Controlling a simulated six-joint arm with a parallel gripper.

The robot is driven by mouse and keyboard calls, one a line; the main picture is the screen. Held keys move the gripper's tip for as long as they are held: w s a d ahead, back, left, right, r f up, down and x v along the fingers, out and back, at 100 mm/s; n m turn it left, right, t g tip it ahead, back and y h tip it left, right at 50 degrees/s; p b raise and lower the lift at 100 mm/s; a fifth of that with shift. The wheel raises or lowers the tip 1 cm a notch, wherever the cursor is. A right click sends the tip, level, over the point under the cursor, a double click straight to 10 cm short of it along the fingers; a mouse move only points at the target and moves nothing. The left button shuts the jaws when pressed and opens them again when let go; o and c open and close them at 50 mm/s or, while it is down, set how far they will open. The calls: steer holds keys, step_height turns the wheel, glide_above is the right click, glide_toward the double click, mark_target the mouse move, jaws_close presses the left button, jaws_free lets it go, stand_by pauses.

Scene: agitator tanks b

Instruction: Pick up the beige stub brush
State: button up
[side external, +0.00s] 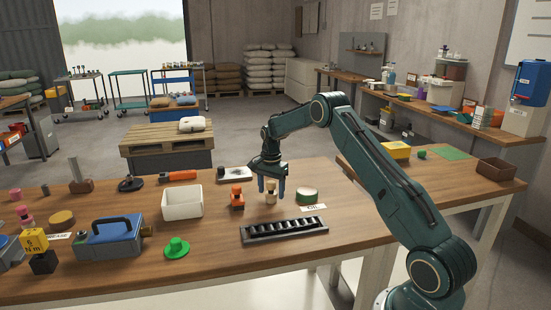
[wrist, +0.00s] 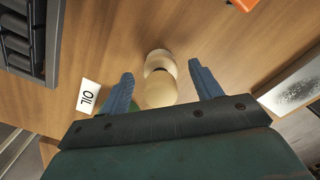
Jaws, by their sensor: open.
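The beige stub brush (side external: 271,186) stands on the wooden table in the side view, right of an orange-red piece of similar shape. In the wrist view the brush (wrist: 159,80) shows as a pale rounded knob between my fingers. My gripper (side external: 272,188) points down over the brush, with its blue fingers on either side of it. In the wrist view my gripper (wrist: 160,82) is open, with a gap between each finger and the brush. The base of the brush is hard to make out.
The orange-red piece (side external: 237,197) stands close on the left. A green-topped round tin (side external: 307,196) and an OIL label (side external: 314,208) lie to the right. A black slotted rack (side external: 284,231) is in front. A white bin (side external: 182,203) stands further left.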

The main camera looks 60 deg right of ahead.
mark_target(271, 182)
steer(key=c, duration=1.1)
steer(key=shift+r, duration=0.15)
step_height(271, 182, up, 20)
steer(key=shift+f, duration=0.1)
stand_by(0.6)
